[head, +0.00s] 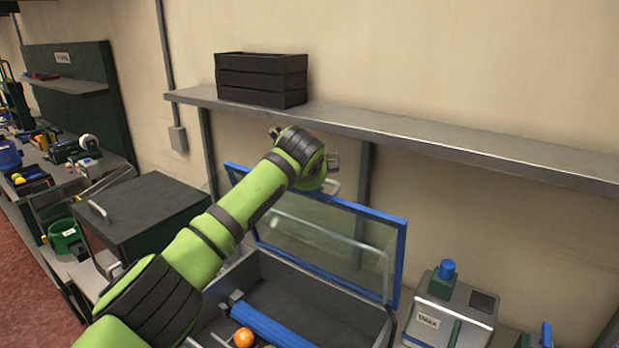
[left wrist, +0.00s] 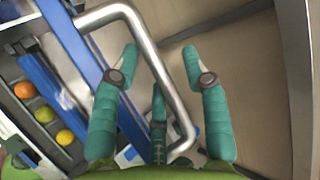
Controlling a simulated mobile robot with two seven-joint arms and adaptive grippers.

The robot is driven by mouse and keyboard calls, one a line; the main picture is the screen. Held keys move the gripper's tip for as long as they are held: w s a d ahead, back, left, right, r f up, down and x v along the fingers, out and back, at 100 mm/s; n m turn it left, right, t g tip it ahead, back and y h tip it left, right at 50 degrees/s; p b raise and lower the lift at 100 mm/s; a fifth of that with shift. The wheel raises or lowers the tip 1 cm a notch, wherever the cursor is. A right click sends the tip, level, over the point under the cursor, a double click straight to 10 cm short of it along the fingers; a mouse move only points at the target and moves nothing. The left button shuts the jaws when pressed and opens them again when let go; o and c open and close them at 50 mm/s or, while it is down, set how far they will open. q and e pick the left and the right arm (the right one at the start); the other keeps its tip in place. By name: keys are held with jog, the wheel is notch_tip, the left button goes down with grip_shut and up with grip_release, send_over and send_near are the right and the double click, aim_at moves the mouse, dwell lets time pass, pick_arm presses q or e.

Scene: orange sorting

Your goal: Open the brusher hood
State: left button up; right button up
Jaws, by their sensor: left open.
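The brusher hood (head: 401,262) is a clear panel in a blue frame, standing raised and tilted back over the grey brusher box (head: 372,330). Its silver bent handle (left wrist: 152,52) runs between the fingers of my left gripper (left wrist: 160,55) in the left wrist view. The teal fingers are open and spread on both sides of the bar; whether any finger touches it, I cannot tell. In the head view my green left arm reaches up across the hood, and its wrist hides the fingers. My right gripper is not in view.
An orange (head: 243,338) lies beside a blue roller (head: 268,326) in the box. A shelf (head: 420,133) with a black crate (head: 262,80) runs along the wall above. A dark lidded box (head: 140,212) stands left and a wax machine (head: 452,308) right.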

pick_arm(q)
jog(key=shift+f, duration=0.1)
jog(key=v, duration=1.2)
jog(key=shift+a, duration=0.1)
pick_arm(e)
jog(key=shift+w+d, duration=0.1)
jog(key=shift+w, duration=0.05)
